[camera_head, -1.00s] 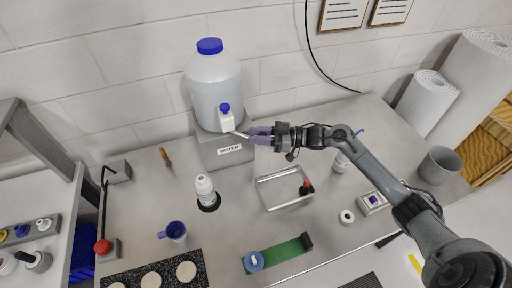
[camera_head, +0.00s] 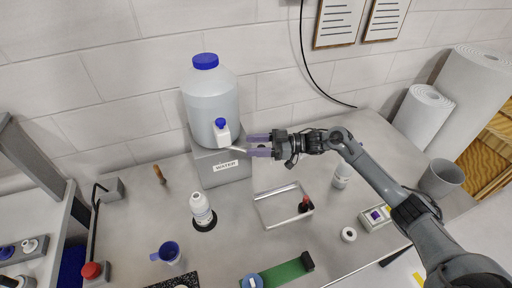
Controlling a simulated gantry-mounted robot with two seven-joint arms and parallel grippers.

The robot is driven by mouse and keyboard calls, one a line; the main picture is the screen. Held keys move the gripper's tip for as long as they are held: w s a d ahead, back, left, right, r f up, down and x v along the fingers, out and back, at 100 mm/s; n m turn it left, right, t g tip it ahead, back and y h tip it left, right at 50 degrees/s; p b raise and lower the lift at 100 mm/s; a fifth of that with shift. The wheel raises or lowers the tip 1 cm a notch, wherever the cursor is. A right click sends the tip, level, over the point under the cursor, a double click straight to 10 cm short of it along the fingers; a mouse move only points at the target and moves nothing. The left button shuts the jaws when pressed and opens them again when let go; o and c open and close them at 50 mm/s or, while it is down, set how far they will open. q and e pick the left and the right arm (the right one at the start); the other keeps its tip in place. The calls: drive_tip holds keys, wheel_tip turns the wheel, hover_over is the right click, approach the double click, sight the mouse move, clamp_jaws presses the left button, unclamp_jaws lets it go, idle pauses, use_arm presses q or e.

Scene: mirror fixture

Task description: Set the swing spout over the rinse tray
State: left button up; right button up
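The swing spout (camera_head: 236,149) is a thin pale tube on the white tap (camera_head: 222,133) of the large water tank (camera_head: 211,98). It points right and toward the front. The rinse tray (camera_head: 263,215) is a shallow metal tray on the bench, in front and to the right of the spout. My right gripper (camera_head: 259,145) has purple fingers, spread apart with a gap between them. The spout's tip is close to the lower finger; I cannot tell whether they touch. My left gripper is not in view.
The tank stands on a grey block (camera_head: 222,168) labelled WATER. A small red-and-black item (camera_head: 305,204) is at the tray's right side. Bare bench lies left of the bottle.

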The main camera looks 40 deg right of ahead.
drive_tip(key=shift+s+f, duration=0.1)
drive_tip(key=shift+f, duration=0.15)
drive_tip(key=shift+s+d, duration=0.25)
drive_tip(key=shift+d, duration=0.05)
drive_tip(key=b+v, duration=0.1)
drive_tip(key=v, duration=0.9)
drive_tip(key=shift+r, duration=0.15)
